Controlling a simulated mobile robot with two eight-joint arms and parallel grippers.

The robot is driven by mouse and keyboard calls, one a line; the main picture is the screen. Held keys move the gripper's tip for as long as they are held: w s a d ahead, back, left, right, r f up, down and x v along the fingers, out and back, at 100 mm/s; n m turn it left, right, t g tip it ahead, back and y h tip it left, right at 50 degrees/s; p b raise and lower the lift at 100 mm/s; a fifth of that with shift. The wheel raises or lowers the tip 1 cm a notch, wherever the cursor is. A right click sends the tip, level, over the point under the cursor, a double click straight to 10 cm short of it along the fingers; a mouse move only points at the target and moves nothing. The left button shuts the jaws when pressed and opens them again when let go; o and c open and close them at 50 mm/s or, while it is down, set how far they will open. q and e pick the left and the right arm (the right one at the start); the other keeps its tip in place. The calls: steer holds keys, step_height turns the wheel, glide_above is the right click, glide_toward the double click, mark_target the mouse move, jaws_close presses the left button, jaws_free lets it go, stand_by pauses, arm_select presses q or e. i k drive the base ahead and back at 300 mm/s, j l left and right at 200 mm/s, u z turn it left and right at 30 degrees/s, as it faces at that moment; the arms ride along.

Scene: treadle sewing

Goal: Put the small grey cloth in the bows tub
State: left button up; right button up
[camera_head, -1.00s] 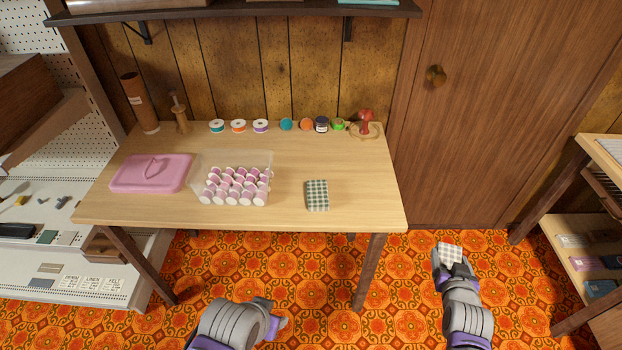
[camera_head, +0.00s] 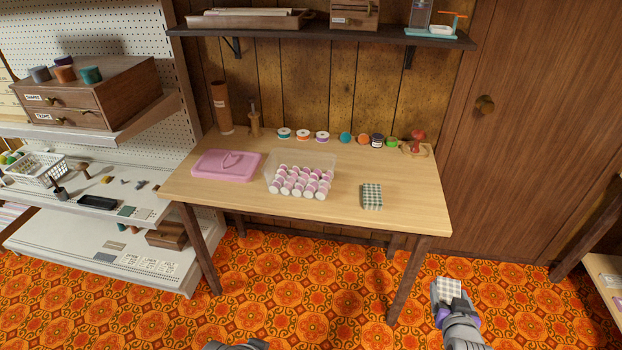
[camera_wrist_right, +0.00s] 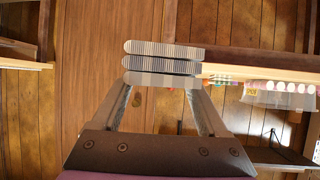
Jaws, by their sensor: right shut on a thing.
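A small grey-and-white checked cloth (camera_head: 447,287) is held in my right gripper (camera_head: 448,302), low in front of the table's right end. In the right wrist view the folded cloth (camera_wrist_right: 163,64) shows as striped layers at the fingertips. My left gripper (camera_head: 240,345) shows only as a sliver at the bottom edge, so its jaws cannot be judged. A clear tub (camera_head: 300,178) of pink and white spools stands on the table. I cannot make out a tub marked for bows.
The wooden table (camera_head: 240,205) carries a pink lidded box (camera_head: 226,165), a second, darker checked cloth (camera_head: 372,196) and a row of spools and jars. Left is a pegboard shelf unit with a drawer box (camera_head: 85,95) and a white basket (camera_head: 40,168). The patterned floor is clear.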

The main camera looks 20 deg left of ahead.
mark_target(300, 175)
steer(key=l+u, duration=0.15)
steer(key=u, duration=0.3)
steer(key=i+l+u, duration=0.1)
steer(key=u, duration=0.4)
